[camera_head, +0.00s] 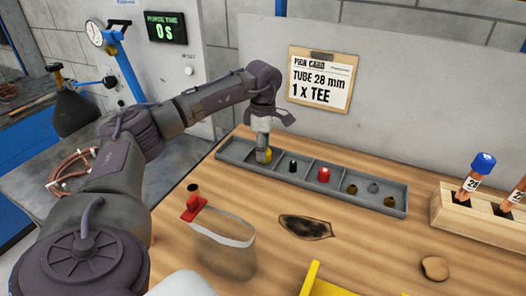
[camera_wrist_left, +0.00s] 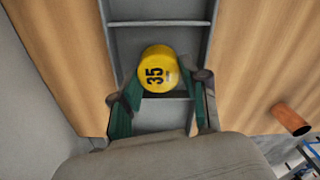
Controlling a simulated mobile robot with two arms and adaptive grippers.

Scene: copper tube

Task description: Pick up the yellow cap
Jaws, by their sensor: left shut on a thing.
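The yellow cap (camera_wrist_left: 158,66), marked 35, sits between the fingers of my left gripper (camera_wrist_left: 160,92) in the left wrist view. The gripper is shut on it. In the head view the cap (camera_head: 267,155) shows as a small yellow patch beside my left gripper (camera_head: 262,156), at the left part of the grey compartment tray (camera_head: 338,192). I cannot tell whether the cap still touches the tray floor. My right gripper is not in view.
The tray also holds a black cap (camera_head: 292,166), a red cap (camera_head: 324,174) and several small brown and grey pieces. A wooden rack (camera_head: 470,228) with labelled tubes stands at the right. A clear bag-like item (camera_head: 225,240) and a dark scorch mark (camera_head: 305,227) are nearer.

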